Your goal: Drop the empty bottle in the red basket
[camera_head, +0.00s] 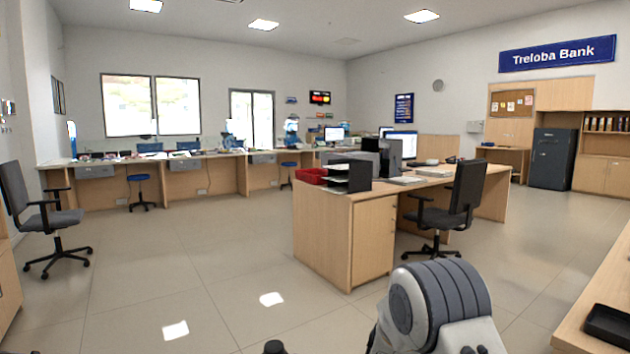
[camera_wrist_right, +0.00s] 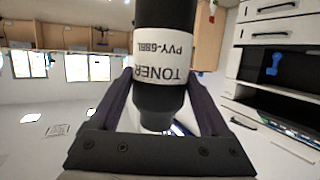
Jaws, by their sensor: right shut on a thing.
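A black bottle (camera_wrist_right: 165,98) with a white label reading "TONER" is in the right wrist view. My right gripper (camera_wrist_right: 160,84) is shut on it, with one dark finger on each side. Its upper end runs out of the top of the picture. The red basket (camera_head: 309,176) stands on the near left end of the wooden desk in the head view, beside a black paper tray. The basket's inside is too small to tell. My left gripper is not in view.
The wooden desk (camera_head: 325,238) stands ahead, with a black paper tray (camera_head: 348,175) and a grey machine on top. An office chair (camera_head: 455,208) stands at its right. Another chair (camera_head: 45,215) is far left. Open tiled floor (camera_head: 190,270) lies between.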

